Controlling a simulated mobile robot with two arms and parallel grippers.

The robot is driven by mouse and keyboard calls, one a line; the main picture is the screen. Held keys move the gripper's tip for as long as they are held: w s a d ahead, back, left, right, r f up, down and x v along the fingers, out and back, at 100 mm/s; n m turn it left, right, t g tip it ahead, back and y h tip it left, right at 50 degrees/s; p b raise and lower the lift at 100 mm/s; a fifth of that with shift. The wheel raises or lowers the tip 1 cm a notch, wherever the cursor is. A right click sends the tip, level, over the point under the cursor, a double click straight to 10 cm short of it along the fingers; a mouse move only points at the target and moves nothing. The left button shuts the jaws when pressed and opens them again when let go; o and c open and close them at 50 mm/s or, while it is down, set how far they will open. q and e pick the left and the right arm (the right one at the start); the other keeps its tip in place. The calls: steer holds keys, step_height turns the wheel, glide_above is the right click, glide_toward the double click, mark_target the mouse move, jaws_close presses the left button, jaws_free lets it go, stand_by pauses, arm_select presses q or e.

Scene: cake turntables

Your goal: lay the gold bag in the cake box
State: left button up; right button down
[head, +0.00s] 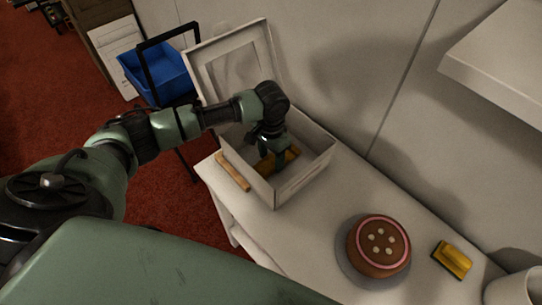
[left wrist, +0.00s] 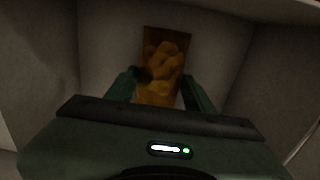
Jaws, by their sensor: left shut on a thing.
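The white cake box (head: 306,177) stands open on the counter, with its windowed lid (head: 204,60) raised at the back. My left gripper (head: 272,160) reaches down inside the box and is shut on the gold bag (head: 292,156). The box walls and the gripper hide part of the bag. In the left wrist view the gold bag (left wrist: 168,55) lies between the fingers of my left gripper (left wrist: 160,92), with the pale box interior around it. I cannot tell whether the bag touches the box floor. My right gripper is not in view.
A brown cake with a pink ring (head: 379,246) sits right of the box on a round stand. A yellow-gold item (head: 453,259) lies further right, near a white container (head: 512,289). A wooden piece (head: 233,171) is at the box's left side. A blue bin (head: 160,75) stands beyond the counter.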

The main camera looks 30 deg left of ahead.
mark_target(271, 159)
arm_select(q)
steer(key=shift+f, duration=0.45)
steer(key=o, duration=1.4)
steer(key=shift+c, duration=0.2)
steer(key=shift+r, duration=0.1)
step_height(271, 159, up, 13)
steer(key=b, duration=0.1)
steer(key=shift+s, duration=0.1)
